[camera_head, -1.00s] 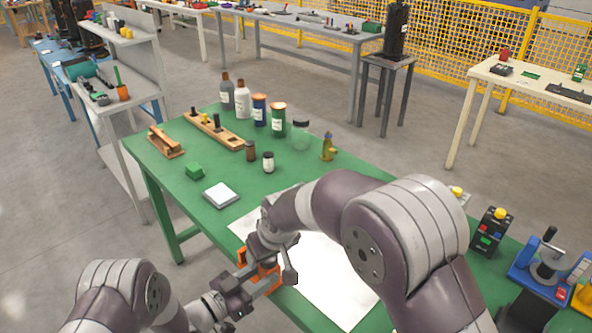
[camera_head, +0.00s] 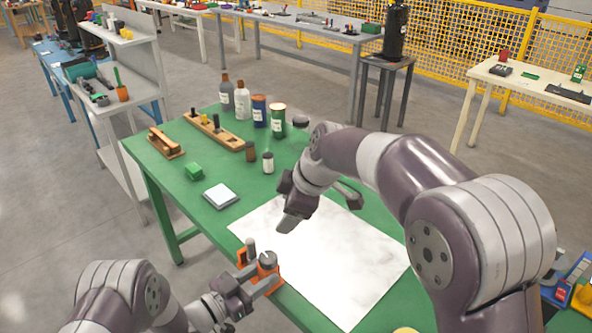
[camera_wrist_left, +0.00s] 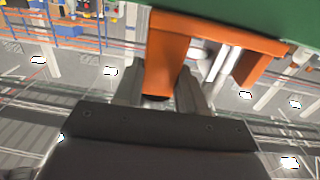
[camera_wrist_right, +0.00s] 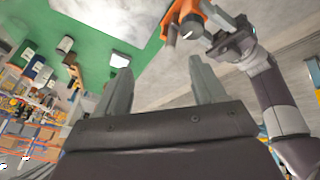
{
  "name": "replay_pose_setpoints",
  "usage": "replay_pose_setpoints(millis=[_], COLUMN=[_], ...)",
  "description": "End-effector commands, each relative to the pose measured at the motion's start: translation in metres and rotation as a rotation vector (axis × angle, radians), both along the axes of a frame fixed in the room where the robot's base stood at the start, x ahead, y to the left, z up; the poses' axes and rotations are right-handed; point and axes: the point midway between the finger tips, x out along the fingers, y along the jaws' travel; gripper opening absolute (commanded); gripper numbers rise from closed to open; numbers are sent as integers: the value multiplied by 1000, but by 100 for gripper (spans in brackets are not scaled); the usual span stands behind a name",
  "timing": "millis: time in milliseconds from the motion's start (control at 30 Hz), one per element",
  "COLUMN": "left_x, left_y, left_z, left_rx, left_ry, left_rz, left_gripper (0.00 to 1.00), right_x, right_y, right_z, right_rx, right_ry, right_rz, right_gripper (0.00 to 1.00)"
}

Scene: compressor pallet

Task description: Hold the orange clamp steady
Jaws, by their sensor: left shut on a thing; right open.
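The orange clamp (camera_head: 266,270) sits at the near edge of the green table (camera_head: 285,300), beside the white sheet. It also shows large in the left wrist view (camera_wrist_left: 170,48) and at the top of the right wrist view (camera_wrist_right: 192,14). My left gripper (camera_head: 240,284) is shut on the clamp; in the left wrist view its fingers (camera_wrist_left: 163,88) close on the orange body. My right gripper (camera_head: 315,207) is open and empty above the white sheet, apart from the clamp. Its two spread fingers show in the right wrist view (camera_wrist_right: 160,85).
A white sheet (camera_head: 340,265) covers the table's near middle. A green block (camera_head: 194,171), a white-topped square pad (camera_head: 221,195), small bottles (camera_head: 268,163) and a wooden holder (camera_head: 215,132) stand behind and left. My right arm hides part of the table's right side.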

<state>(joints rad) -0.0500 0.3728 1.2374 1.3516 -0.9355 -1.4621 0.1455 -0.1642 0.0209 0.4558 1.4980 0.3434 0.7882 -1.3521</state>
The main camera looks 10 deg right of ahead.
Motion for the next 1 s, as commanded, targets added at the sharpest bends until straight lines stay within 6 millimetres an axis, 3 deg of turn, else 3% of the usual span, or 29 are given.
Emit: replay_pose_setpoints(millis=[200, 400, 633, 1000], left_x=[1, 1, 1, 1], left_y=[0, 0, 0, 0], left_z=[1, 1, 1, 1], left_rx=[-1, -1, -1, -1], left_ry=[-3, -3, -3, -3], left_rz=[0, 0, 0, 0], left_gripper=[0, 0, 0, 0], right_x=[54, 88, 96, 98], right_y=[-21, -32, -28, -30], right_z=[5, 9, 15, 17], right_rx=[-274, -641, -873, -905], right_ry=[-394, -747, -945, -969], right_rz=[264, 564, 743, 759], right_gripper=[69, 69, 69, 69])
